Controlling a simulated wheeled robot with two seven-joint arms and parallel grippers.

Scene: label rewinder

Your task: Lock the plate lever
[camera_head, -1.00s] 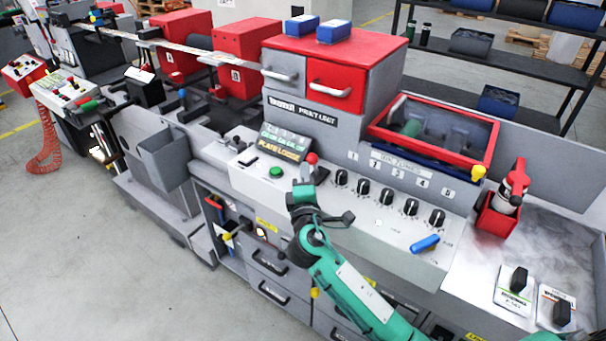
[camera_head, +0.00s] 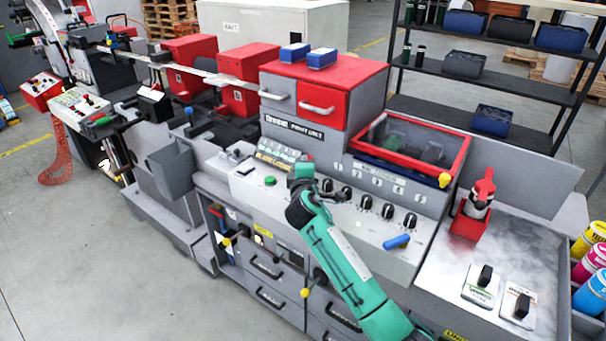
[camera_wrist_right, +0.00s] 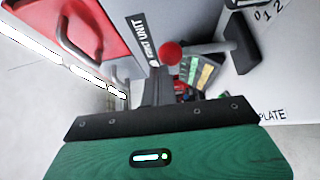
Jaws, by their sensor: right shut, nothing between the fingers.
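The plate lever is mostly hidden behind my right gripper (camera_head: 302,172) in the head view. In the right wrist view a red ball knob (camera_wrist_right: 170,53) is just beyond the fingertips, and a grey rod with a black grip (camera_wrist_right: 241,44) extends to its right. I cannot tell whether the knob and the rod are one part. My right gripper (camera_wrist_right: 155,90) is shut and empty close to them; contact is unclear. The display (camera_head: 280,155) beside it is partly covered and its text is hard to read. A "PLATE" label (camera_wrist_right: 272,115) shows at the lower right. My left gripper is not in view.
A row of black dials (camera_head: 365,202) and a blue handle (camera_head: 397,241) lie right of my gripper on the panel. A green button (camera_head: 270,181) is to its left. The print unit's red drawer (camera_head: 325,99) rises behind. Open floor (camera_head: 90,260) is at the left.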

